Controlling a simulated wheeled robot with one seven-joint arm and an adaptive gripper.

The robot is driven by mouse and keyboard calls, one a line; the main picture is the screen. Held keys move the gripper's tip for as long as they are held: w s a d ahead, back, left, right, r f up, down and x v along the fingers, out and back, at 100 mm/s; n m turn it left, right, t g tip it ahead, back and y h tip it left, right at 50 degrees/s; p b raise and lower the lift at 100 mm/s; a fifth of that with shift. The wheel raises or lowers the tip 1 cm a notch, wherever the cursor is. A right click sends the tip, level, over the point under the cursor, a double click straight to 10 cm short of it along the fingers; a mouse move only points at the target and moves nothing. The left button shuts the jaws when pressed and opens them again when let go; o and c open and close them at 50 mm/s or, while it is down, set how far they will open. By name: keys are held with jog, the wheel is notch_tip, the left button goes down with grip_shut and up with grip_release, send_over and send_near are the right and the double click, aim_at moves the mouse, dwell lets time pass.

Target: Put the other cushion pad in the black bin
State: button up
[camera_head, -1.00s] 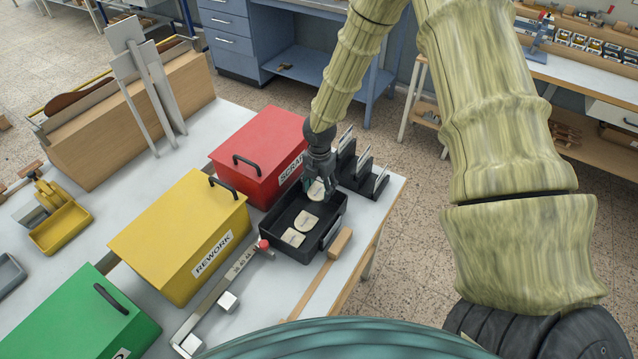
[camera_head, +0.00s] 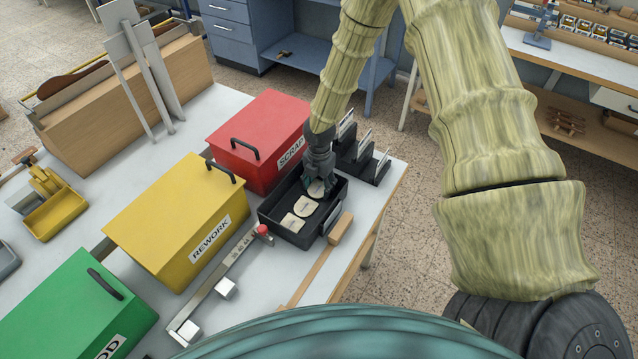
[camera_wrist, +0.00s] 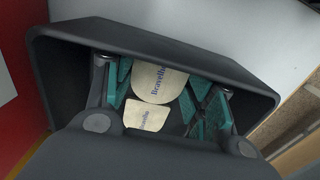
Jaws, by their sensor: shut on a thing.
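The black bin (camera_head: 268,224) is an open tray on the white table; it also shows in the wrist view (camera_wrist: 215,68). Two pale cream pads lie inside it, a rounded pad (camera_head: 306,209) and a squarer pad (camera_head: 292,222). My gripper (camera_head: 320,187) reaches down into the bin's far end, shut on a third cream pad (camera_head: 316,189). In the wrist view its teal fingers stand either side of a cream pad with dark lettering (camera_wrist: 158,84). A smaller part of a lettered pad (camera_wrist: 145,117) shows below it. The gripper body hides the lower bin, and exact finger contact is hard to see.
A red SCRAP box (camera_head: 262,135) and a yellow REWORK box (camera_head: 178,215) stand left of the bin, and a green box (camera_head: 75,310) stands farther forward. Black upright holders (camera_head: 365,160) stand right behind the bin.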

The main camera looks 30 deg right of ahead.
jog(key=o, duration=0.8)
jog(key=shift+r, duration=0.1)
notch_tip(320, 180, up, 10)
jog(key=p, duration=0.7)
jog(key=shift+p, duration=0.4)
